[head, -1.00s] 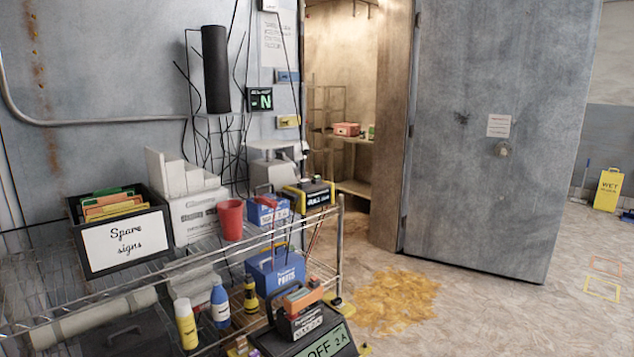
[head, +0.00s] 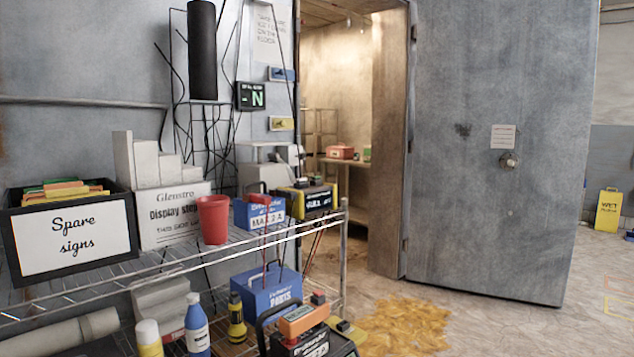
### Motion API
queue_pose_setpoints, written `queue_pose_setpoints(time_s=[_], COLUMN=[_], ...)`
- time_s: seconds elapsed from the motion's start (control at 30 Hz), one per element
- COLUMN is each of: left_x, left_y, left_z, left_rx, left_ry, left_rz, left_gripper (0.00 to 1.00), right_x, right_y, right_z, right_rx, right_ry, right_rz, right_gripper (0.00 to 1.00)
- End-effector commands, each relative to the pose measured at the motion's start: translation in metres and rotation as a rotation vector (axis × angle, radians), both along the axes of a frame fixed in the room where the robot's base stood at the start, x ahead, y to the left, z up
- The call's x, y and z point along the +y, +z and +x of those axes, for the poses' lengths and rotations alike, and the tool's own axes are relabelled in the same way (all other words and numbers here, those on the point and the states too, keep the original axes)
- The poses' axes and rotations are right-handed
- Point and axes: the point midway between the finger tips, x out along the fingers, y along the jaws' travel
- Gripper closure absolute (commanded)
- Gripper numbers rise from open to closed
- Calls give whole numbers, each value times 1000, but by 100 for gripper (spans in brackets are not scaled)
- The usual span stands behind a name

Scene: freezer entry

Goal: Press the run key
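No key marked "run" can be read in the head view. A dark device with a black carrying handle (head: 268,318) stands low at the bottom edge, and its front is cut off. An orange block (head: 304,319) and a small black box with white lettering (head: 298,345) are at it; I cannot tell whether they rest on it. A yellow-and-black device (head: 306,198) sits at the right end of the upper wire shelf. A black display with green characters (head: 251,96) hangs on the wall. Neither of my grippers is in view.
Yellow-brown litter (head: 405,325) lies on the floor. The heavy grey door (head: 500,150) stands open.

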Motion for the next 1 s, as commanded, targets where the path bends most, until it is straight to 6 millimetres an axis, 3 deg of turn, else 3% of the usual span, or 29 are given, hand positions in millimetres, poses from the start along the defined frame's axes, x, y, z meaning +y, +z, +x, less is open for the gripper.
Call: queue_pose_setpoints(time_s=[0.43,0.73,1.0], left_x=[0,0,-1], left_y=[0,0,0], left_z=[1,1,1], left_rx=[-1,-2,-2], left_ry=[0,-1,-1], left_rz=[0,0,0], left_gripper=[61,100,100], right_x=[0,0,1], right_y=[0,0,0], right_z=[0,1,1], right_rx=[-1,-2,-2], right_ry=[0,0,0], right_rz=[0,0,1], right_gripper=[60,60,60])
